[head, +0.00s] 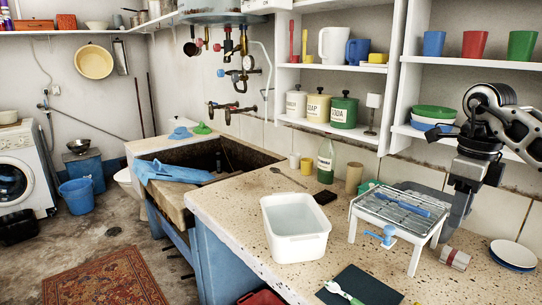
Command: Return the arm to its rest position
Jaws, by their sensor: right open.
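My right gripper (478,182) is at the right of the head view, on the black and white arm that comes in from the right edge. It points down, with its jaws open and nothing seen between them. It is above the back right of the speckled counter (240,203), to the right of the white wire-topped rack (414,240) and in front of the wall shelves. A grey upright piece is just below it; I cannot tell how far apart they are. My left gripper is not in view.
A small can (455,258) and stacked plates (513,254) lie below the right gripper. Shelves with bowls (433,116) and cups (474,45) are close behind the arm.

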